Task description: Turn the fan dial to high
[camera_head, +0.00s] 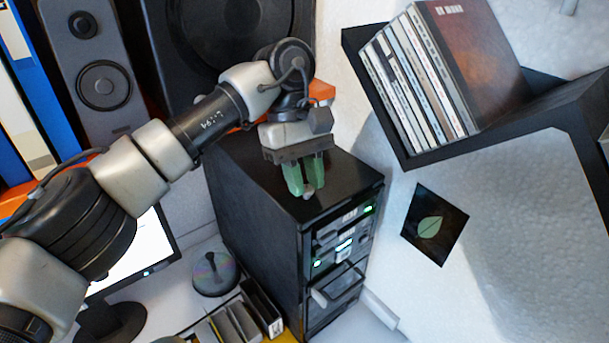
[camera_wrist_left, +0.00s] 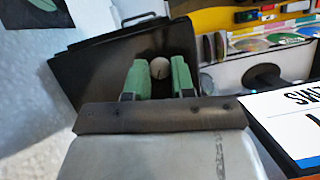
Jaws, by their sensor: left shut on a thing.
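The fan dial is a small pale round knob (camera_head: 308,193) on top of the black tower case (camera_head: 255,210), close to its front edge. In the left wrist view the knob (camera_wrist_left: 160,68) sits between the green fingertips, with a thin mark on its face. My left gripper (camera_head: 304,182) points down at the case top and is shut on the knob. It also shows in the left wrist view (camera_wrist_left: 160,80). The fingers partly hide the knob, and I cannot read its setting. My right gripper is not in view.
A dark shelf with upright disc cases (camera_head: 410,90) is on the right wall. Speakers (camera_head: 95,75) stand behind at the left. A monitor (camera_head: 135,250), a disc spindle (camera_head: 214,272) and a small rack (camera_head: 240,318) are left of the tower. A leaf picture (camera_head: 434,225) hangs at the right.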

